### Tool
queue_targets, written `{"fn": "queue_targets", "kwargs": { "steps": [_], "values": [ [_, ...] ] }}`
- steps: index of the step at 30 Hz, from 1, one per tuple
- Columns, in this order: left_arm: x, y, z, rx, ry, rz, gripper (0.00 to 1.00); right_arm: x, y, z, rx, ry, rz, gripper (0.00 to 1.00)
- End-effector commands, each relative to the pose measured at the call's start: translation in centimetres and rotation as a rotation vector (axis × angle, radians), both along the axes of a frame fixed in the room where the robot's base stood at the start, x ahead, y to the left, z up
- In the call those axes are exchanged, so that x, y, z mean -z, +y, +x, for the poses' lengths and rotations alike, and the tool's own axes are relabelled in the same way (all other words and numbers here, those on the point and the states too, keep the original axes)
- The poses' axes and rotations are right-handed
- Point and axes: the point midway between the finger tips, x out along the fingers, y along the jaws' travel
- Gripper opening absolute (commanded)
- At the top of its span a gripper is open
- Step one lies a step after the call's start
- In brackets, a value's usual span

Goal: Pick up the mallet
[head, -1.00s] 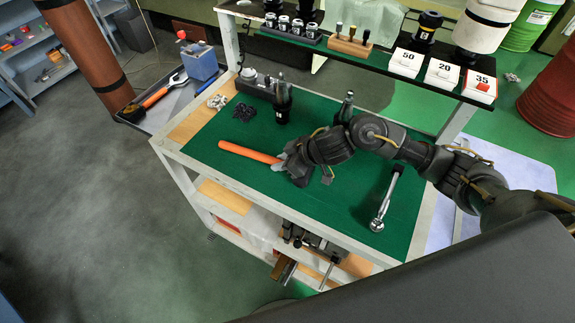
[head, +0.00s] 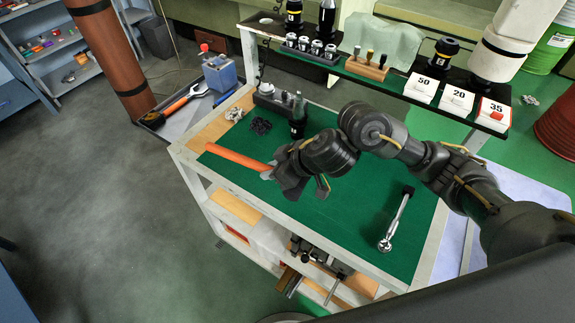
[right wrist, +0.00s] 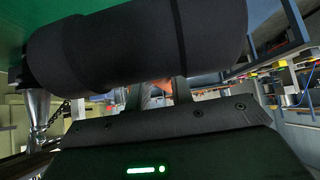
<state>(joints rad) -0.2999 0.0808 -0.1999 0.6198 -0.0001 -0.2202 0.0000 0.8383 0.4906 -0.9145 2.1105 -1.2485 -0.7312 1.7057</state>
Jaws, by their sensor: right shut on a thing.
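The mallet's orange handle (head: 237,158) sticks out to the left from my right gripper (head: 270,173), above the left part of the green cart top. The right gripper is shut on the mallet. In the right wrist view a thick black cylinder, the mallet's head (right wrist: 130,45), lies across just beyond the fingers (right wrist: 158,92), with a bit of orange between them. In the head view I cannot clearly tell the mallet's head from the dark gripper. My left gripper is not in view.
A ratchet (head: 396,220) lies on the green mat (head: 345,225) at the right. A raised shelf (head: 350,72) with numbered boxes (head: 457,100) spans the back.

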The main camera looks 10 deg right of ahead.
Motion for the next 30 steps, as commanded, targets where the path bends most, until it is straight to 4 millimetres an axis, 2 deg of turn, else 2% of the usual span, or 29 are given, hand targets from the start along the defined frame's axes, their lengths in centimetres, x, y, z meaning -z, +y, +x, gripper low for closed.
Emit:
{"fn": "queue_targets", "kwargs": {
  "steps": [1,3,9,19,23,30],
  "values": [
    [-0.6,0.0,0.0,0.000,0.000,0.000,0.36,-1.0,1.2,-0.5,-0.005,-0.004,0.004,0.00],
    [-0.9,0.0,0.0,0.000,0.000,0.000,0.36,-1.6,2.3,-1.1,-0.005,-0.006,0.004,0.00],
    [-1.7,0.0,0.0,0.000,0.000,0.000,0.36,-2.6,4.6,-2.4,-0.001,-0.004,0.002,0.00],
    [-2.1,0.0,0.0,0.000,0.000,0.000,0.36,-3.1,5.9,-3.1,0.001,-0.002,0.002,0.00],
    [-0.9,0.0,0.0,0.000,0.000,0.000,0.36,-2.8,4.6,-2.9,-0.006,-0.011,0.002,0.00],
    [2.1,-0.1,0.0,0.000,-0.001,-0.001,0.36,-3.3,-0.1,-3.6,-0.048,-0.013,0.001,0.00]
  ]
}}
